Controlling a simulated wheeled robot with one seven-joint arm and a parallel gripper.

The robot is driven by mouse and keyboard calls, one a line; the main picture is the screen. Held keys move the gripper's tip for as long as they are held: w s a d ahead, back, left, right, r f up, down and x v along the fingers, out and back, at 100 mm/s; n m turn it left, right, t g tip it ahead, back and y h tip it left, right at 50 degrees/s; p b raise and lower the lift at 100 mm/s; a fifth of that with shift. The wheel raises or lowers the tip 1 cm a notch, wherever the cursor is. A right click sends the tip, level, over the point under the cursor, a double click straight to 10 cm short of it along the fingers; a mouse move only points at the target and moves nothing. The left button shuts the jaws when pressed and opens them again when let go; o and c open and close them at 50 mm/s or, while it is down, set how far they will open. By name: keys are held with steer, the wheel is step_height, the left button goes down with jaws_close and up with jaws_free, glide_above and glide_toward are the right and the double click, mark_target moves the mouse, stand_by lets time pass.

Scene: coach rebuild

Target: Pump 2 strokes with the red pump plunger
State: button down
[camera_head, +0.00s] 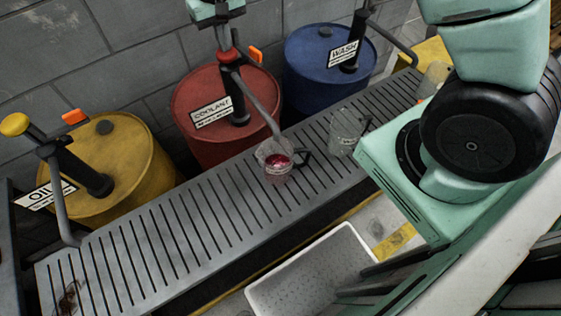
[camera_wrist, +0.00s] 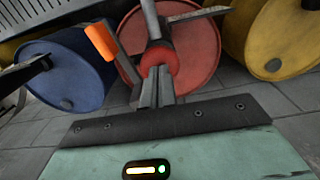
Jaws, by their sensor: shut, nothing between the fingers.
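The red drum (camera_head: 195,95), labelled COOLANT, stands behind the grate. Its pump has a red collar-like plunger knob (camera_head: 228,56) on a dark post, and a grey spout (camera_head: 258,105) slopes down to the grate. A clear jug (camera_head: 278,176) with red liquid stands under the spout end. My gripper (camera_head: 223,42) comes from above, shut and empty, with its fingertips at or just above the red knob. In the wrist view the shut fingers (camera_wrist: 156,88) point at the red knob (camera_wrist: 160,60); I cannot tell whether they touch it.
A yellow OIL drum (camera_head: 115,155) and a blue WASH drum (camera_head: 325,50) flank the red one. Orange tags (camera_head: 254,55) stick up by the pumps. Another clear jug (camera_head: 345,130) stands on the slatted grate (camera_head: 180,235). A white crate (camera_head: 320,265) sits in front.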

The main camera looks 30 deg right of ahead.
steer(key=shift+s, duration=0.1)
steer(key=shift+r+p, duration=2.75)
steer(key=shift+r, duration=0.75)
step_height(320, 180, up, 6)
steer(key=p, duration=0.4)
steer(key=shift+p, duration=0.4)
steer(key=shift+a, duration=0.1)
steer(key=s+a+r+n+y+b, duration=0.15)
steer(key=s+a, duration=0.25)
steer(key=s, duration=0.5)
steer(key=s+a+r+n+h+b, duration=0.1)
steer(key=s+a+n+b, duration=0.25)
steer(key=s, duration=0.45)
steer(key=s+d+f+n+b, duration=0.1)
steer(key=s+n+b, duration=0.1)
steer(key=s, duration=1.3)
steer(key=shift+d+f+n, duration=0.2)
steer(key=shift+f+n, duration=0.2)
